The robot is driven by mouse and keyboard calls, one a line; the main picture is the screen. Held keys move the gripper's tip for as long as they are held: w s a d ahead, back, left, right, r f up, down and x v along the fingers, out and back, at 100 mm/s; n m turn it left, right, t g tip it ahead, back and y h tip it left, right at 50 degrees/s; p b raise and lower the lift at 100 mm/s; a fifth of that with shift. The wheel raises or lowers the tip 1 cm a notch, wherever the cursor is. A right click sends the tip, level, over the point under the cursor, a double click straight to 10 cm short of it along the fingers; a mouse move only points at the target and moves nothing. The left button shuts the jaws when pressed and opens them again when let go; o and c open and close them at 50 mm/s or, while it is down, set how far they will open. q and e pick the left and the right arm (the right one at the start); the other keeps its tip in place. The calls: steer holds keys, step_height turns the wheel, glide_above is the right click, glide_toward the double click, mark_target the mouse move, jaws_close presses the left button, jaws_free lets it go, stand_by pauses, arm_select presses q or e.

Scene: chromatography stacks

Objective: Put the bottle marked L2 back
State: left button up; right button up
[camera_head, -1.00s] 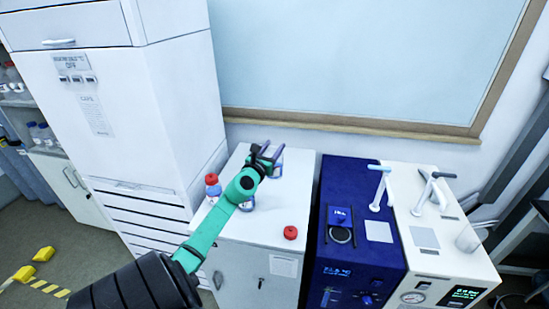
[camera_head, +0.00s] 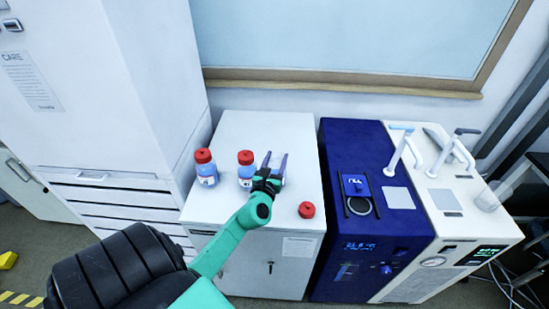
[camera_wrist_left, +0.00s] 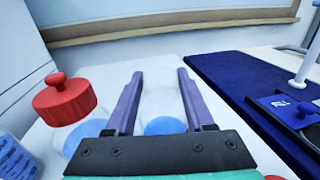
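My left gripper (camera_head: 274,158) has its two purple fingers either side of a clear, uncapped bottle (camera_wrist_left: 163,112) with blue liquid, above the white cabinet top (camera_head: 228,205). In the left wrist view the bottle fills the gap between the fingers (camera_wrist_left: 160,95). Whether its base touches the cabinet is hidden. Two red-capped bottles with blue liquid stand to its left, the nearer one (camera_head: 246,172) close beside the gripper and the other (camera_head: 206,170) farther left. A loose red cap (camera_head: 307,210) lies to the right. I cannot read L2 on any bottle. My right gripper is not in view.
A blue instrument (camera_head: 345,240) and a white instrument (camera_head: 450,225) with upright handles stand right of the cabinet. A tall white cupboard (camera_head: 155,100) rises on the left. The cabinet top's front and right parts are mostly clear.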

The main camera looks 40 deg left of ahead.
arm_select(q)
steer(key=o, duration=0.3)
steer(key=shift+d, duration=0.25)
steer(key=shift+d+r, duration=0.15)
steer(key=shift+d, duration=0.15)
steer(key=shift+s, duration=0.15)
steer(key=shift+s+f, duration=0.2)
steer(key=shift+s, duration=0.15)
steer(key=b+v, duration=0.3)
steer(key=v, duration=0.8)
steer(key=shift+r, duration=0.2)
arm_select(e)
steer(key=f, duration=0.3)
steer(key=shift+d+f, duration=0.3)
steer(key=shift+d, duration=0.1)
arm_select(q)
steer(key=shift+d, duration=0.1)
